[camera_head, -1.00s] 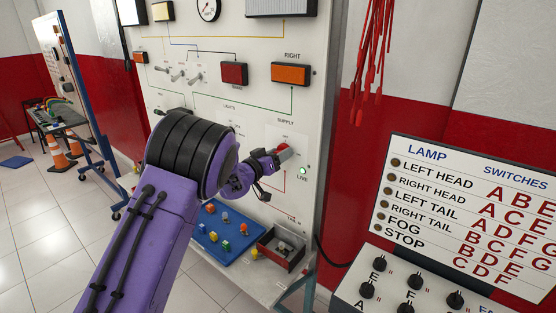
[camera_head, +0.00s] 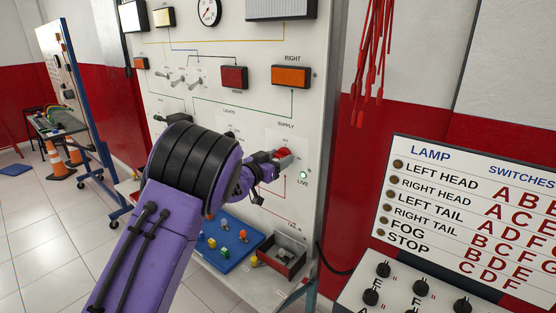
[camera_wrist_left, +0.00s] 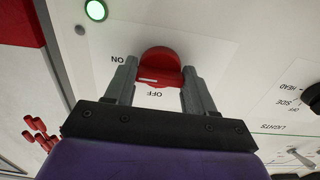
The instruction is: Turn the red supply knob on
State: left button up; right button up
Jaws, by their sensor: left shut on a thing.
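The red supply knob (camera_head: 283,153) is on the white panel under the SUPPLY label. It also shows in the left wrist view (camera_wrist_left: 160,62), with a short white mark on its grip bar. In that view the ON label is to its left and the OFF label is below it. My left gripper (camera_head: 284,163) is at the knob. Its grey fingers (camera_wrist_left: 160,82) stand on either side of the knob's bar, shut on it. The fingers hide part of the knob in the head view. My right gripper is not in view.
A green LIVE light (camera_head: 303,175) glows beside the knob. Below are a blue tray (camera_head: 226,262) with small coloured pieces and a red-edged box (camera_head: 283,262). A lamp chart (camera_head: 470,205) and black knobs stand at right. Red leads (camera_head: 372,60) hang beside the panel.

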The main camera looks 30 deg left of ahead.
pick_arm(q)
jog(key=shift+f, duration=0.15)
jog(key=o, duration=1)
jog(key=shift+o, duration=0.2)
jog(key=shift+s, duration=0.1)
jog(key=s+b, duration=0.3)
jog(key=s, duration=0.7)
jog(key=shift+s+a, duration=0.25)
jog(key=shift+a, duration=0.2)
